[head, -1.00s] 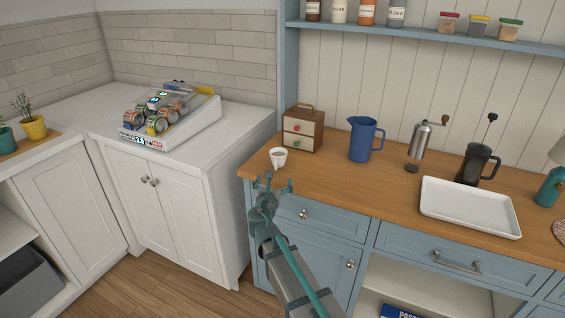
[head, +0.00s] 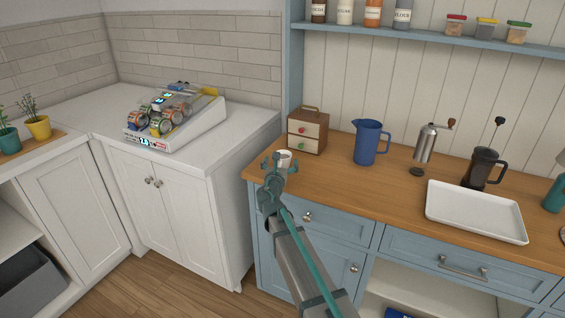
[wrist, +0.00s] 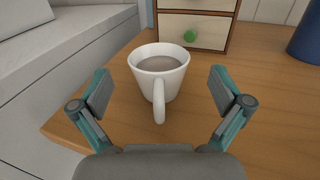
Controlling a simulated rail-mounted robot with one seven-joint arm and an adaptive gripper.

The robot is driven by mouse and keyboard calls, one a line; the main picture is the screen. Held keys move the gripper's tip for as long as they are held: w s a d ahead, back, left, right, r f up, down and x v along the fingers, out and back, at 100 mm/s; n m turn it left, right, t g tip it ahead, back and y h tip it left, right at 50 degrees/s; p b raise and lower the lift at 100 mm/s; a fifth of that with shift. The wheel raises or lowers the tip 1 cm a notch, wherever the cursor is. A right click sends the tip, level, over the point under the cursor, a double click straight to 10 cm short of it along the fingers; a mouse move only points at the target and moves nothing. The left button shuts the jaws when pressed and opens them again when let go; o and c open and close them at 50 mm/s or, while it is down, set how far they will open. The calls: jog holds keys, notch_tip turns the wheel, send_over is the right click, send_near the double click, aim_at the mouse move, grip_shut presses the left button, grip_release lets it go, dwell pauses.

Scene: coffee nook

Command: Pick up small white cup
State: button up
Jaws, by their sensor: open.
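The small white cup (head: 284,157) stands upright on the left end of the wooden counter, partly hidden by my gripper in the head view. In the wrist view the cup (wrist: 161,72) shows a greyish-brown inside, and its handle points toward me. My gripper (head: 277,161) is open, its fingers at the counter's left end. In the wrist view the fingers (wrist: 160,92) are spread wide to either side of the cup's near part and handle. Neither finger appears to touch the cup.
A small wooden drawer box (head: 308,132) stands close behind the cup. A blue pitcher (head: 366,143) is to its right, then a grinder (head: 425,143), a French press (head: 481,168) and a white tray (head: 474,212). The white cabinet (head: 170,205) adjoins on the left.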

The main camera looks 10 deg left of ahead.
aim_at(282, 156)
jog(key=w, duration=0.3)
jog(key=shift+w+d+f, duration=0.1)
jog(key=shift+w, duration=0.25)
jog(key=c, duration=1.3)
jog(key=shift+c, duration=0.4)
